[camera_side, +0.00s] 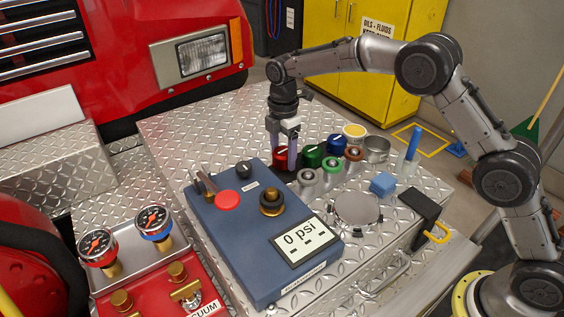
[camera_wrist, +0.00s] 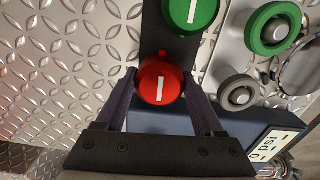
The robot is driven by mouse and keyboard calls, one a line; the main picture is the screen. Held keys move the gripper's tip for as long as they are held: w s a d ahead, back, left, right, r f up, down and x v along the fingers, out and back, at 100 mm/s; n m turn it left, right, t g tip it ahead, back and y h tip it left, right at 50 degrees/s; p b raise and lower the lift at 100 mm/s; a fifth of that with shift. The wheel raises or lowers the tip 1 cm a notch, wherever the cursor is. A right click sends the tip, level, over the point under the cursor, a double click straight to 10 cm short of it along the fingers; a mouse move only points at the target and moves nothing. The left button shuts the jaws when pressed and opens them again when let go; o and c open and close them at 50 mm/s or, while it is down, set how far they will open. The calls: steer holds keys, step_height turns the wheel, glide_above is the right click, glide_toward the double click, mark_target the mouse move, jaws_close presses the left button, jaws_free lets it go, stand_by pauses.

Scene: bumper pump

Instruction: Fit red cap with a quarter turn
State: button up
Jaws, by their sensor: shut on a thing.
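The red cap (camera_wrist: 160,82), round with a white line on top, sits between my gripper's fingers in the wrist view. In the side view the red cap (camera_side: 280,157) is at the near end of a row of caps, partly behind the fingers. My gripper (camera_side: 285,160) points down and is shut on the red cap. It also shows in the wrist view (camera_wrist: 162,90). The white line runs nearly straight up the wrist picture. The cap's underside is hidden, so I cannot tell if it is lifted off its dark rack.
A green cap (camera_side: 312,156) and a blue cap (camera_side: 337,143) stand beside the red one. Several ringed fittings (camera_side: 307,177) stand in front. A blue-grey pump box (camera_side: 250,230) with a brass fitting (camera_side: 271,202) and 0 psi display (camera_side: 303,240) lies nearer. Bare tread plate is left.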

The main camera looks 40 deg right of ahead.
mark_target(271, 190)
steer(key=shift+r, duration=3.6)
steer(key=shift+s+f, duration=0.1)
steer(key=shift+s, duration=0.15)
steer(key=s+a+r+n, duration=0.1)
steer(key=s+a+r, duration=0.1)
steer(key=s+a, duration=0.1)
steer(key=s+a+r+n, duration=0.2)
steer(key=s+a, duration=0.2)
steer(key=s, duration=0.1)
steer(key=s+a+r+n, duration=0.2)
steer(key=s+a+r, duration=0.1)
steer(key=a, duration=0.1)
steer(key=shift+s+a, duration=0.2)
steer(key=shift+s, duration=0.2)
steer(key=shift+a+f, duration=0.1)
steer(key=shift+f, duration=2.3)
steer(key=shift+f, duration=1.6)
steer(key=m, duration=0.4)
steer(key=shift+r+m, duration=0.1)
steer(key=shift+m, duration=0.3)
